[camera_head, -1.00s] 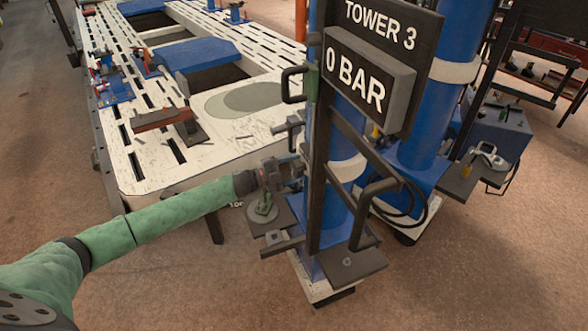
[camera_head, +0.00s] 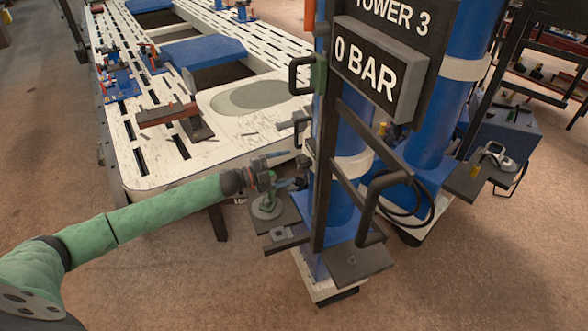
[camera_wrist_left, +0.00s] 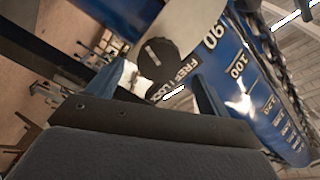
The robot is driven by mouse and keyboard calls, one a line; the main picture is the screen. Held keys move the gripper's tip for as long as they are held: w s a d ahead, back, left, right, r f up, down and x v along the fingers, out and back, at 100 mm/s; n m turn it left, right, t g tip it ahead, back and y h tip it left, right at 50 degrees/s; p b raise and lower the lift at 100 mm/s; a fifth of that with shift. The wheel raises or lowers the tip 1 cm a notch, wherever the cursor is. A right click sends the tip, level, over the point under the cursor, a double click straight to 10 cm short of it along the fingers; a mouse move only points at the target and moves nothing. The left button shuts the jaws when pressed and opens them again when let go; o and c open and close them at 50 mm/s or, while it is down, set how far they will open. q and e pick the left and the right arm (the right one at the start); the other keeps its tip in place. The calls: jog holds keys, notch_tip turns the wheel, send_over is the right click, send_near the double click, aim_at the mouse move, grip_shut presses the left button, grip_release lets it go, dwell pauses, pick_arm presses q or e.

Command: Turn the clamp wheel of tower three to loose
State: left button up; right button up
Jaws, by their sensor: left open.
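Tower three is a blue column with a dark frame and a sign reading TOWER 3 and 0 BAR (camera_head: 366,67). My left gripper (camera_head: 288,169) is open beside the column's left side, above a small dark shelf; its fingers point at the column and nothing shows between them. In the left wrist view, a dark round knob (camera_wrist_left: 156,62) with a white mark sits by a FREE / LOCK label (camera_wrist_left: 172,86) and a blue column with a printed scale (camera_wrist_left: 262,95). I cannot tell for sure whether this knob is the clamp wheel. My right gripper is not in view.
A white slotted bench (camera_head: 150,170) with blue blocks and small fixtures stands behind my left arm. Dark handles (camera_head: 372,205) stick out from the tower's frame. A second blue column (camera_head: 428,125) and a cable stand to the right. The front floor is clear.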

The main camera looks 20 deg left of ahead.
pick_arm(q)
jog(key=shift+b+v, duration=0.3)
jog(key=shift+v, duration=0.95)
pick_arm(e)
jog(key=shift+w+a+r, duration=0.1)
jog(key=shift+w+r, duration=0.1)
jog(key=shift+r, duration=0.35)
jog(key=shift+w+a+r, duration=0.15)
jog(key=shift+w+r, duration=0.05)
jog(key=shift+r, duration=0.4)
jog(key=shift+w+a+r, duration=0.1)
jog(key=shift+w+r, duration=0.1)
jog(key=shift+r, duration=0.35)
